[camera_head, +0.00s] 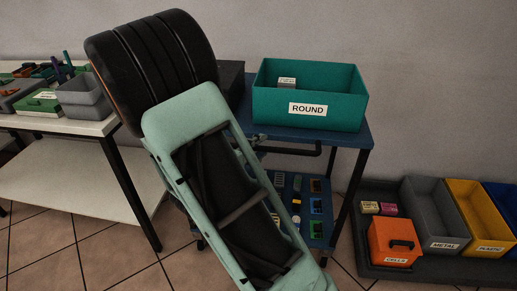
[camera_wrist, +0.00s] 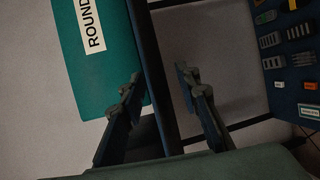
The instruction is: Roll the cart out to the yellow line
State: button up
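The cart (camera_head: 362,139) is a blue two-shelf cart on black legs, standing against the wall. A black push handle (camera_head: 300,152) runs along its near side under the top shelf's edge. In the wrist view, my gripper (camera_wrist: 160,78) is open, with its two fingers on either side of a long dark bar (camera_wrist: 152,50). I cannot tell whether this bar is the handle or the shelf edge. In the camera_head view, my arm hides most of the gripper and the cart's left part. No yellow line shows in either view.
A teal bin labelled ROUND (camera_head: 340,98) stands on the cart's top shelf; small parts lie on the lower shelf (camera_head: 288,184). A white table (camera_head: 105,127) is close on the left. A dark tray (camera_head: 366,239) with bins is close on the right. Tiled floor (camera_head: 85,258) shows in front.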

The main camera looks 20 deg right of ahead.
jog(key=shift+c, duration=0.4)
grip_shut()
jog(key=shift+a, duration=0.15)
